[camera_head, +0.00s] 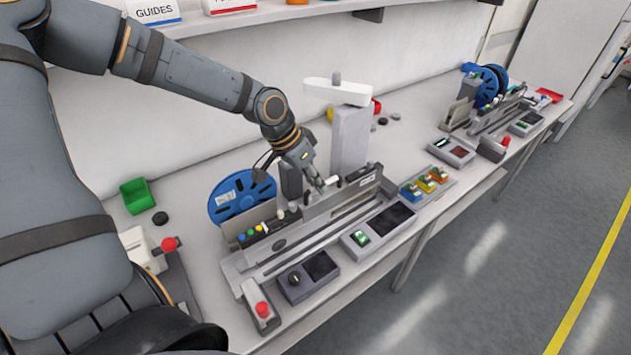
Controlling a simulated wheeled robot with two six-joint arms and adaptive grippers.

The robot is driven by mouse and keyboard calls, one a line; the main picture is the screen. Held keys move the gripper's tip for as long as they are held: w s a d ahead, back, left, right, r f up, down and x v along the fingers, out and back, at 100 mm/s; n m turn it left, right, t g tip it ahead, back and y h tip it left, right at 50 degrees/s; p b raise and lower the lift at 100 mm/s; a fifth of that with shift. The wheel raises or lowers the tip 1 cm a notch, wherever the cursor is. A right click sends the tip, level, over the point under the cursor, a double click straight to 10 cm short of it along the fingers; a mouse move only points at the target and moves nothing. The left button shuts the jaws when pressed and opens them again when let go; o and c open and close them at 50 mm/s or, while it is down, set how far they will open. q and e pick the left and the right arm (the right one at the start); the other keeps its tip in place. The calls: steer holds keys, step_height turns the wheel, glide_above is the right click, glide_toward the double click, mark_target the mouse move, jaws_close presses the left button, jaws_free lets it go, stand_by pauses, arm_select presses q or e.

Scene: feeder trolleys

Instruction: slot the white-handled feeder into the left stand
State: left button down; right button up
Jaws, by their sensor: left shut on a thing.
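My left gripper (322,188) reaches down from the upper left and is shut on the white-handled feeder. The feeder (345,198) is a long, thin grey body with a white label near its right end; its white handle (332,181) shows at the fingertips. It is at the left stand (285,262), a grey bench unit with long rails, and lies roughly along them. I cannot tell whether its lower edge is seated in a slot or just above it. A blue reel (243,197) stands behind the stand's left end. My right gripper is out of view.
A white-topped grey post (350,140) stands close behind the gripper. Control boxes (305,277) and a red button (262,308) line the stand's front. A green bin (136,196) is at left. Another stand (490,120) with a blue reel is farther right. Bench between is partly clear.

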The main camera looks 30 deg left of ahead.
arm_select(q)
steer(key=c, duration=1.3)
jaws_free()
steer(key=shift+r, duration=0.1)
steer(key=shift+s, duration=0.1)
steer(key=v, duration=1.2)
